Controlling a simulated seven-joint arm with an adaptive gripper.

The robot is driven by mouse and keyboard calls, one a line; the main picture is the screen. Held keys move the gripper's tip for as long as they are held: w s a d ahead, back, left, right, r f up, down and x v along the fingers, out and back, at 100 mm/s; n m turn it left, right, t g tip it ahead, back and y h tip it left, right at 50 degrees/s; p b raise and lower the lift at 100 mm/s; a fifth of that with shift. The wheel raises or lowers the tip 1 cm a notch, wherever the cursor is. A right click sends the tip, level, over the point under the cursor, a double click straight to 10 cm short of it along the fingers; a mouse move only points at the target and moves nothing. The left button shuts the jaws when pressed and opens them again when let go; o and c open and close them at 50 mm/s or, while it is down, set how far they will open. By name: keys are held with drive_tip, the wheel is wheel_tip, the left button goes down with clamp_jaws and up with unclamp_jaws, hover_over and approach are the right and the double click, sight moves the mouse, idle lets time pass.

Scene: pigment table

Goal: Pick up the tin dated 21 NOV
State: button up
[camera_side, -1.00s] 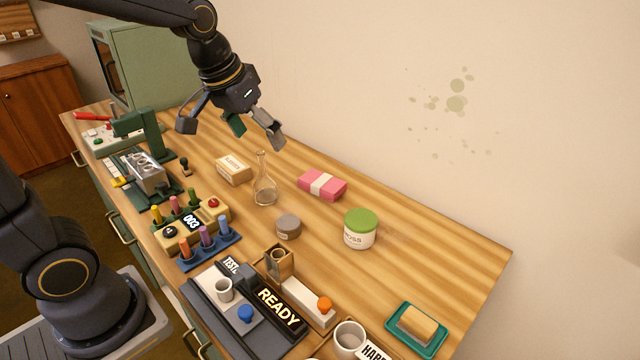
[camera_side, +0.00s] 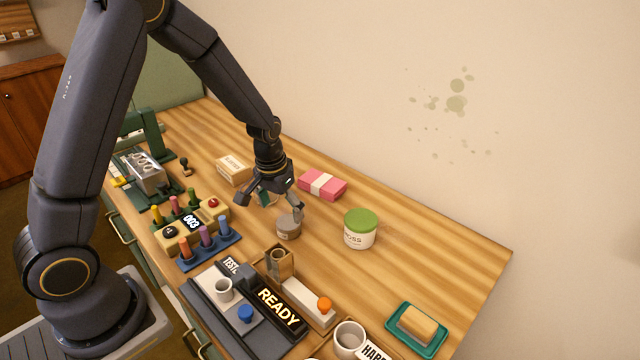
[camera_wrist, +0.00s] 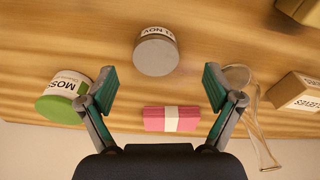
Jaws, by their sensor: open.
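The tin is a small grey round tin (camera_side: 288,228) on the wooden table, left of the green-lidded jar. In the wrist view the tin (camera_wrist: 156,54) shows a white label with "NOV" and digits that I cannot read surely. My gripper (camera_side: 270,204) is open and empty, above and just behind the tin in the side view. In the wrist view its two fingers (camera_wrist: 160,86) are spread wide, with the tin lying between and beyond their tips, apart from them.
A jar marked MOSS (camera_side: 360,230) stands right of the tin. A pink block with a white band (camera_side: 322,184) lies behind. A glass flask (camera_wrist: 246,100) is close to one finger. A pale box (camera_side: 234,169) and a wooden stand (camera_side: 280,262) are near. The table's right side is fairly clear.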

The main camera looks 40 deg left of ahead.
sight(288, 222)
drive_tip(key=f, duration=0.2)
drive_tip(key=w+f, duration=0.1)
drive_tip(key=f, duration=0.2)
drive_tip(key=shift+w+d+f, duration=0.15)
drive_tip(key=shift+w+f, duration=0.05)
drive_tip(key=shift+f, duration=0.05)
drive_tip(key=c, duration=1.3)
